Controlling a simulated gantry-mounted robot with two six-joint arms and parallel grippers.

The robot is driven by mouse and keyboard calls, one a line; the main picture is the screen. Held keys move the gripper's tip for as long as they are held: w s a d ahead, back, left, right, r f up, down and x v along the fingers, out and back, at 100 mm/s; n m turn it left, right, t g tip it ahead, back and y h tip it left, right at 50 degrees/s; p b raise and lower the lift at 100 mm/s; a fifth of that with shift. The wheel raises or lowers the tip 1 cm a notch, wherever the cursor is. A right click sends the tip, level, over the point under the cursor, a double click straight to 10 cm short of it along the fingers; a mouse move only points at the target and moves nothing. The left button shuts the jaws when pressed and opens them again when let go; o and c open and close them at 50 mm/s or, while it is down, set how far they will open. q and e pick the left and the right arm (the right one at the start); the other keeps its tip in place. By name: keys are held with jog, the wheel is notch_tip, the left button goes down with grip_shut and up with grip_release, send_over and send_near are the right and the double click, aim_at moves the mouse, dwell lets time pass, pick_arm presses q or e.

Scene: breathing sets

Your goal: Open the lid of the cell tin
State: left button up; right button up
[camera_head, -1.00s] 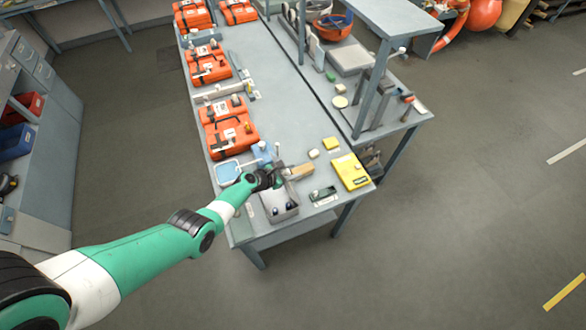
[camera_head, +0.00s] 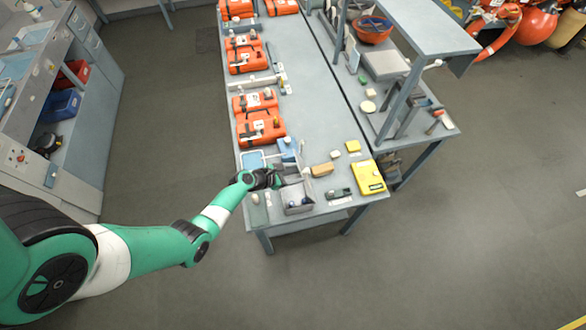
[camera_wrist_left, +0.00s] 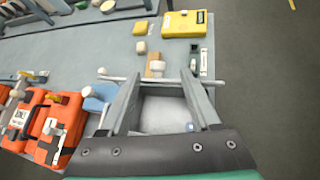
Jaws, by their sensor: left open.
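A grey box (camera_head: 298,199), which I take to be the cell tin, stands near the table's front edge in the head view. A small dark blue thing shows at it; I cannot tell clearly whether its lid is up or down. My left gripper (camera_head: 276,179) is at the box's back left side. In the left wrist view my left gripper (camera_wrist_left: 162,76) is open, its two grey fingers spread, with the grey surface of the box (camera_wrist_left: 163,113) between them. A thin pale rod (camera_wrist_left: 120,77) with a white knob lies across beyond the fingertips. My right gripper is not in view.
A tan block (camera_head: 322,169), a yellow case (camera_head: 367,177) and a small dark green device (camera_head: 339,193) lie to the right. A blue item (camera_head: 287,147) and a light blue tray (camera_head: 252,160) are behind. Orange cases (camera_head: 260,126) line the table's left side.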

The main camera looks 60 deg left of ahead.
pick_arm(q)
jog(key=shift+s+r, duration=0.25)
jog(key=shift+s, duration=0.3)
